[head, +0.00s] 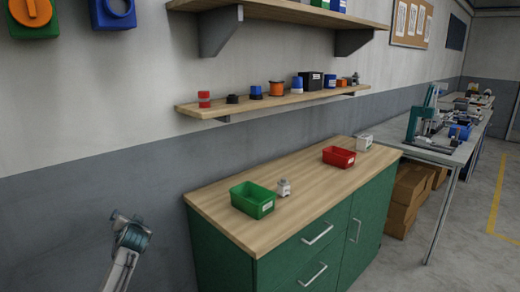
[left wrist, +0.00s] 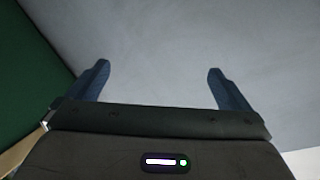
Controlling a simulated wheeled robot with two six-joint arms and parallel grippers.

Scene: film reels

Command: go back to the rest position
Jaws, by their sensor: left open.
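My left gripper (left wrist: 158,75) is open and empty in the left wrist view. Its two blue-grey fingers stand wide apart, with only a plain grey surface behind them. In the head view part of my left arm (head: 130,240) shows at the lower left, to the left of the green cabinet and clear of it. Its fingertips cannot be made out there. My right gripper is in neither view.
The green cabinet (head: 225,262) has a wooden top bearing a green bin (head: 253,205), a small pale object (head: 284,187), a red bin (head: 339,157) and a white box (head: 364,142). A wall shelf (head: 230,107) holds several small items. A workbench (head: 440,155) stands at right.

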